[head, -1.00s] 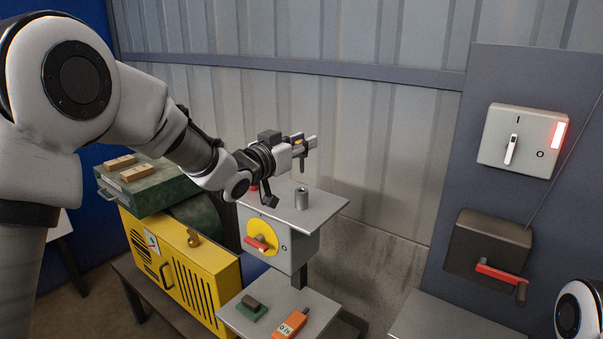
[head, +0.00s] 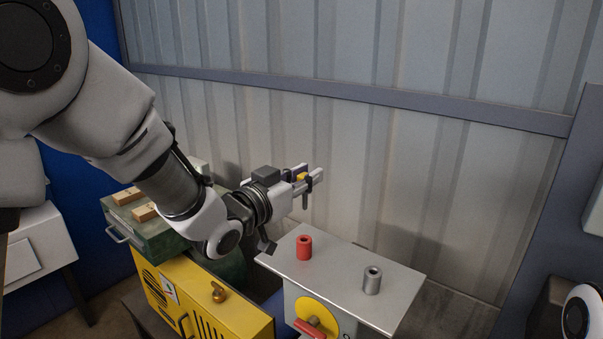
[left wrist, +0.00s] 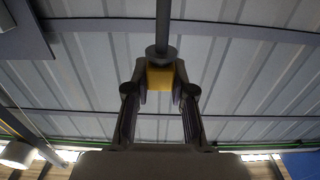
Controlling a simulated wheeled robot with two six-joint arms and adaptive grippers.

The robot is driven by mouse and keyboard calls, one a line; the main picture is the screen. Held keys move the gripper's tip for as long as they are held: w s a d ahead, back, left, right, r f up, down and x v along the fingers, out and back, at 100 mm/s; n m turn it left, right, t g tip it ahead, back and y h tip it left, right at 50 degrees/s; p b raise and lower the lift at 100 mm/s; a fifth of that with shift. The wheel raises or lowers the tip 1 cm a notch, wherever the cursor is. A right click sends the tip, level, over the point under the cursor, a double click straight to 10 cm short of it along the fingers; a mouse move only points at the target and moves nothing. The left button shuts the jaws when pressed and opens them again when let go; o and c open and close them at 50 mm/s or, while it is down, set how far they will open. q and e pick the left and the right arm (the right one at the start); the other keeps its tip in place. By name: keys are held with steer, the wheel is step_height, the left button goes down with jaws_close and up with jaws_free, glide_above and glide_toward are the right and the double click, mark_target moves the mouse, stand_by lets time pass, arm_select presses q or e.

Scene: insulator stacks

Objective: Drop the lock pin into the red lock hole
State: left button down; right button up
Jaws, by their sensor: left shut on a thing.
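My left gripper (head: 312,178) is shut on the lock pin (head: 305,198), gripping its yellow block. The dark pin hangs down from the fingers, roughly upright. In the left wrist view the yellow block (left wrist: 160,78) sits between the fingertips, with a dark disc and the pin's rod (left wrist: 162,28) beyond it. The red lock hole (head: 304,249) is a short red cylinder with an open top, standing on a grey metal box top. The pin is above it and apart from it. My right gripper is out of view.
A similar grey cylinder (head: 372,281) stands to the right on the same box top (head: 340,268). The box front has a yellow disc (head: 318,313) with a red handle. A yellow cabinet (head: 200,305) and green case (head: 150,230) stand left. A corrugated wall is behind.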

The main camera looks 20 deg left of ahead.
mark_target(304, 203)
arm_select(q)
steer(key=shift+s+d+r, duration=0.15)
steer(key=shift+s+d, duration=0.1)
steer(key=shift+w+a+f, duration=0.3)
steer(key=shift+w+a, duration=0.15)
steer(key=shift+a, duration=0.05)
steer(key=shift+f+b, duration=0.25)
steer(key=shift+b, duration=0.15)
steer(key=f+b, duration=0.4)
steer(key=shift+s+d+f, duration=0.15)
steer(key=shift+d+f, duration=0.05)
steer(key=shift+a+f+b, duration=0.1)
steer(key=shift+f+b, duration=0.25)
steer(key=shift+f, duration=0.1)
steer(key=shift+r, duration=0.1)
